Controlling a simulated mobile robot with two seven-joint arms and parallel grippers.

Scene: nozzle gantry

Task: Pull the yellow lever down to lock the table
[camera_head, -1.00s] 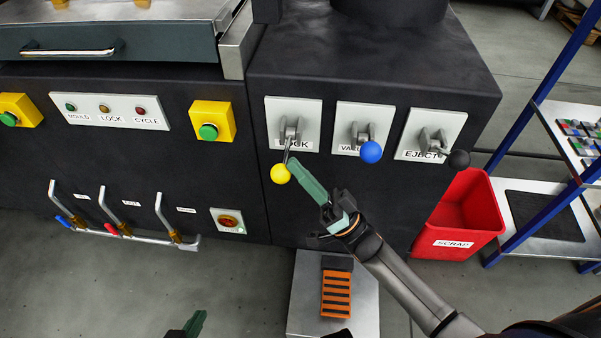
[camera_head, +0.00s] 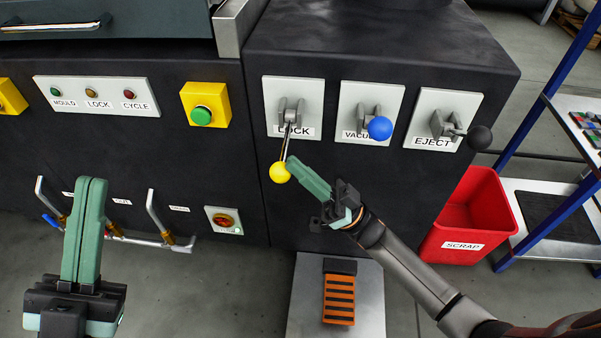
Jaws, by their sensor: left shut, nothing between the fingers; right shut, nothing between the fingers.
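The yellow lever ball (camera_head: 280,172) hangs at the end of a thin rod below the grey bracket on the LOCK plate (camera_head: 273,92). The lever points downward and toward me. My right gripper (camera_head: 292,160) is shut and empty. Its green fingertips are right beside the yellow ball, just to its upper right; whether they touch the lever cannot be told. My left gripper (camera_head: 92,182) is shut and empty, raised upright at the lower left in front of the machine's front face.
The blue VACUUM lever ball (camera_head: 380,128) and black EJECT lever ball (camera_head: 479,138) are to the right. A red scrap bin (camera_head: 466,222) stands at the lower right. Several valve handles (camera_head: 155,212) and a green button (camera_head: 201,116) are on the left. An orange-slotted pedal (camera_head: 339,296) lies below.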

